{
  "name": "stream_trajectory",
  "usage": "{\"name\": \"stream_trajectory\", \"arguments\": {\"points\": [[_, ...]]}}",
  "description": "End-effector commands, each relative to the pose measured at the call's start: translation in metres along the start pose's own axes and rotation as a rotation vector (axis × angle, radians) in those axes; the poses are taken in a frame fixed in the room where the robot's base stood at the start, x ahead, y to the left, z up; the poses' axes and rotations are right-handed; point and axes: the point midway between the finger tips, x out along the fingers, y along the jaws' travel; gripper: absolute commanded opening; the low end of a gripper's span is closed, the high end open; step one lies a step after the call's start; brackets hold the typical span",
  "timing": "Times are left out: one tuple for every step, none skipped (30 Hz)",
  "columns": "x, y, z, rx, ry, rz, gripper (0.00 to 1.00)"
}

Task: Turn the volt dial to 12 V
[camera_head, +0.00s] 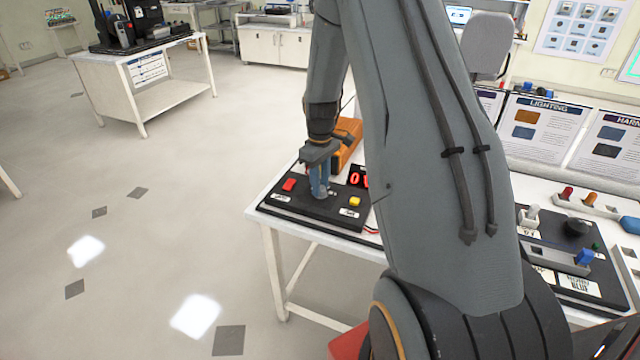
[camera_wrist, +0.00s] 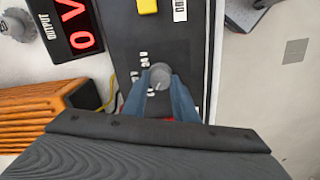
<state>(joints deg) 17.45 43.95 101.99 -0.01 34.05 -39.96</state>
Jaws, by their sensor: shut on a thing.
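The volt dial (camera_wrist: 160,75) is a round grey knob on a black panel (camera_wrist: 118,20). In the wrist view, small white labels are printed around it; one seems to read 24 V, others are partly covered. My gripper (camera_wrist: 160,84) points down at the panel, its two blue fingers on either side of the knob and shut on it. I cannot make out where the dial points. In the head view my gripper (camera_head: 319,186) stands over the middle of the panel (camera_head: 285,208) and mostly hides the dial. A red digital display (camera_wrist: 76,22) shows a 0 and a V, partly cut off.
A red button (camera_head: 289,185) and a yellow button (camera_head: 355,201) flank my gripper on the panel. An orange ribbed box (camera_head: 347,152) stands just behind. My arm hides much of the bench. Another black control panel (camera_head: 560,262) lies at right; open floor is at left.

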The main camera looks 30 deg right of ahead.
Motion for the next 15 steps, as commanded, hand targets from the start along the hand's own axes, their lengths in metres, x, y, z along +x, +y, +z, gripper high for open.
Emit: {"name": "stream_trajectory", "arguments": {"points": [[-0.0002,-0.0001,0.0001,0.008,0.0,0.0,0.03],[-0.0002,0.0,0.0001,0.014,0.0,0.0,0.03],[-0.0002,0.0,0.0001,0.025,0.0,0.0,0.03],[-0.0002,0.0,0.0001,0.034,0.0,0.0,0.03],[-0.0002,0.0001,0.0001,0.047,0.0,0.0,0.03],[-0.0002,0.0001,0.0001,0.065,0.0,0.0,0.03],[-0.0002,0.0002,0.0001,0.081,0.0,0.0,0.03],[-0.0002,0.0002,0.0,0.098,0.0,0.0,0.03],[-0.0003,0.0003,0.0,0.125,0.0,0.0,0.03],[-0.0003,0.0003,0.0,0.146,0.0,-0.001,0.03],[-0.0002,0.0004,0.0,0.168,-0.001,0.0,0.03],[-0.0002,0.0005,0.0,0.201,-0.001,0.0,0.03],[-0.0002,0.0005,0.0001,0.227,-0.001,0.0,0.03],[-0.0002,0.0005,0.0001,0.254,-0.001,0.0,0.03],[-0.0002,0.0006,0.0001,0.29,-0.001,0.0,0.03]]}}
